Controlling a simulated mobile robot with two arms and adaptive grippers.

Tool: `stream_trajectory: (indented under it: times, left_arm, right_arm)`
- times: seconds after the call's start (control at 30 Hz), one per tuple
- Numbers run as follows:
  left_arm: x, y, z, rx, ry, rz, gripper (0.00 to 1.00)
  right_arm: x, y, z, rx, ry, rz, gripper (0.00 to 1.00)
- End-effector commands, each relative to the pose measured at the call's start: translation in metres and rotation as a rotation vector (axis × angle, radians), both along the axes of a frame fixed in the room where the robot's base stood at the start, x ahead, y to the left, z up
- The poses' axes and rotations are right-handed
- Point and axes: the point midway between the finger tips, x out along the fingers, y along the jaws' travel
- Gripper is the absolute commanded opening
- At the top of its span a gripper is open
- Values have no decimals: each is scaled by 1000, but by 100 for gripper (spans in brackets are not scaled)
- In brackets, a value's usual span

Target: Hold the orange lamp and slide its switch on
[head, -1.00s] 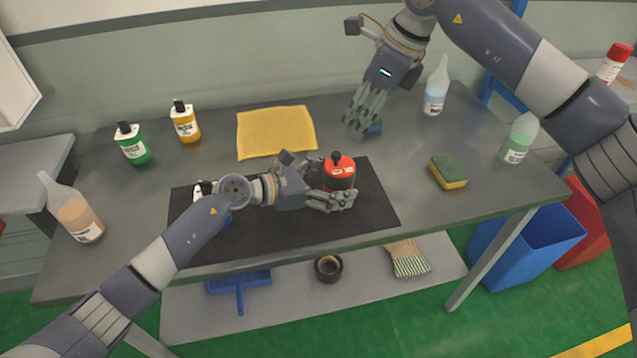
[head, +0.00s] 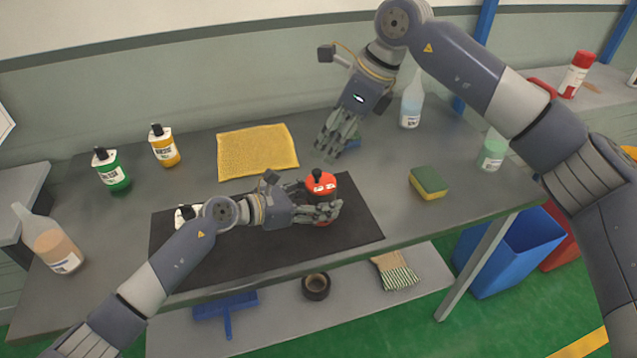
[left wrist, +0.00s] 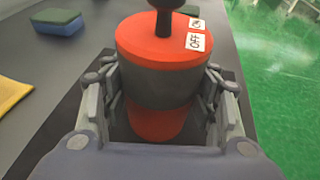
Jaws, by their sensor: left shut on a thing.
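The orange lamp (head: 320,184) stands upright on the black mat (head: 190,257), with a dark grey band around its middle.
A yellow cloth (head: 257,152) lies behind the mat. A green-yellow sponge (head: 428,182) is at right. Several bottles stand around the edges, including a green one (head: 110,170). The grey table (head: 380,170) is bare between lamp and right sponge.

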Motion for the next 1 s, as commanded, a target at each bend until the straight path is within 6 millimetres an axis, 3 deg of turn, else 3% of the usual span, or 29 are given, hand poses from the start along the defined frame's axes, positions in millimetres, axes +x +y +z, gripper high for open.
stream_trajectory:
  times: [0.1,0.3,0.53,0.77,1.0]
  left_arm:
    - [0,0,-1,1,0,0,18]
    - [0,0,-1,1,0,0,18]
    - [0,0,-1,1,0,0,18]
    - [0,0,-1,2,1,0,18]
    - [0,0,-1,2,1,0,18]
  right_arm:
    - [-10,13,-20,119,25,63,37]
    - [-27,33,-41,367,27,147,37]
    - [-37,37,-55,635,-23,165,37]
    - [-39,19,-66,852,-123,105,37]
    - [-36,-20,-80,1003,-266,-19,37]
